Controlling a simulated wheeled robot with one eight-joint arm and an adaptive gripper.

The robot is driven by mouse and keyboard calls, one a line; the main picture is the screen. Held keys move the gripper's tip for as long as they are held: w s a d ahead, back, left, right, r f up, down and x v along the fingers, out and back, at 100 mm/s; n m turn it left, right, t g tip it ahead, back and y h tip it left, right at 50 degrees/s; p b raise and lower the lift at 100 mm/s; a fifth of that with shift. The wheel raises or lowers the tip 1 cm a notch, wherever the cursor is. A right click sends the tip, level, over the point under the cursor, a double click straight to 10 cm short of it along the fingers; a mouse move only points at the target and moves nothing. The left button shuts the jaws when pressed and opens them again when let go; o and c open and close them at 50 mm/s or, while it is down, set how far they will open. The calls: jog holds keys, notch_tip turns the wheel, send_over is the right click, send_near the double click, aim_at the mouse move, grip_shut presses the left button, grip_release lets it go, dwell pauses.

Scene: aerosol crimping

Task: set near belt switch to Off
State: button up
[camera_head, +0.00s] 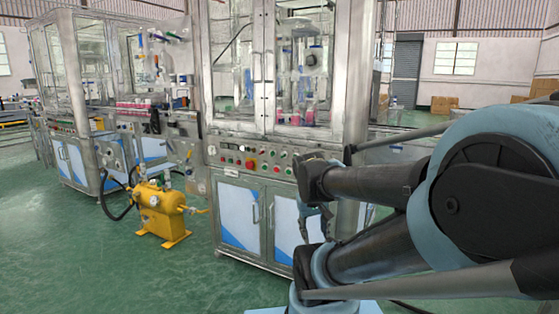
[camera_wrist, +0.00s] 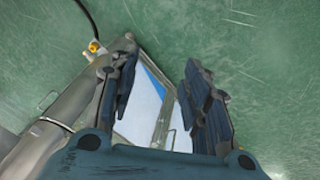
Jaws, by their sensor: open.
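The control panel (camera_head: 225,157) runs along the front of the nearer machine, below its glass doors, with several small buttons and knobs and a larger red button (camera_head: 250,164). I cannot tell which small control is the near belt switch or how it is set; my arm covers the panel's right end. My gripper (camera_wrist: 160,72) is open and empty in the wrist view, its two dark fingers apart over a white and blue cabinet door (camera_wrist: 143,118) and the green floor. In the head view the gripper is partly hidden by my arm, below the panel's right part.
The nearer machine has glass doors (camera_head: 300,75) above and cabinet doors (camera_head: 240,212) below. A yellow tank (camera_head: 160,212) with a black hose stands on the floor to the left. Another glass-sided machine (camera_head: 80,90) stands farther left. The green floor in front is clear.

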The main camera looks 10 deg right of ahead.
jog(key=w+d+r+t+h, duration=0.1)
jog(key=w+r+h, duration=0.1)
jog(key=w, duration=0.4)
jog(key=w+d+r+t+h, duration=0.1)
jog(key=w+d+r, duration=0.1)
jog(key=w, duration=0.3)
jog(key=n+t+h, duration=0.4)
jog(key=t+h, duration=0.2)
jog(key=t, duration=0.4)
send_near(283, 156)
jog(key=x, duration=0.9)
jog(key=shift+w+a, duration=0.2)
jog(key=shift+w, duration=0.25)
jog(key=shift+f, duration=0.15)
grip_shut()
